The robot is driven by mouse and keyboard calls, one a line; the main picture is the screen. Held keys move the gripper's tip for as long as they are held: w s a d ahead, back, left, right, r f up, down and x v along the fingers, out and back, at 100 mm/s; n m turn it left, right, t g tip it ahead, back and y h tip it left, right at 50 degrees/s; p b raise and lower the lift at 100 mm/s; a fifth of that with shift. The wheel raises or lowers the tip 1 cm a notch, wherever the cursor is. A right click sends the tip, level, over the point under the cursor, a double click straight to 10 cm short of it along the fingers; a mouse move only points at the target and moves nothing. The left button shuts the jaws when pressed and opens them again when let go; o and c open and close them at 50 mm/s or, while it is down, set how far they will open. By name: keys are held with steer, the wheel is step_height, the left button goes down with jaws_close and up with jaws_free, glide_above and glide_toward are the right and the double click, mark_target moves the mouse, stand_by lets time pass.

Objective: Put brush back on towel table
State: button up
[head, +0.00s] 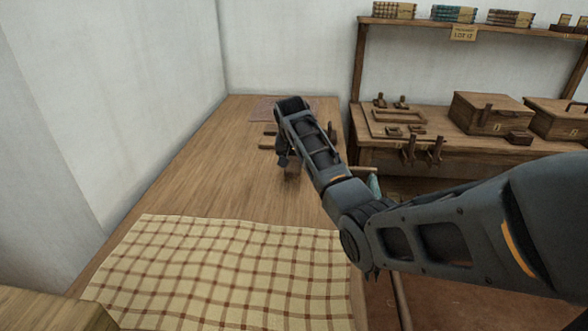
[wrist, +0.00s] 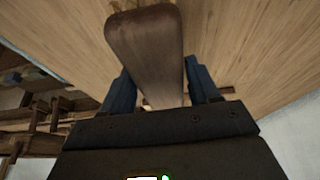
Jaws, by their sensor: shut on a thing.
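My gripper (wrist: 160,78) is shut on the brush (wrist: 146,42), with one blue-grey finger on each side of its brown wooden body. In the head view my gripper (head: 284,158) is over the far half of the wooden table (head: 210,170). Only a small, blurred part of what it holds shows below it there. I cannot tell whether the brush touches the tabletop. A cream and brown checked towel (head: 215,270) lies flat across the near part of this table.
A reddish mat (head: 265,108) and small wooden pieces (head: 268,142) lie at the table's far end, partly behind my arm. A workbench with wooden boxes (head: 490,112) and a shelf stands to the right. White walls close off the left and back. Bare tabletop lies between towel and gripper.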

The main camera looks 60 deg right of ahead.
steer(key=shift+f, duration=1.5)
steer(key=o, duration=1)
steer(key=shift+f, duration=0.1)
steer(key=v, duration=1.2)
steer(key=shift+p, duration=0.3)
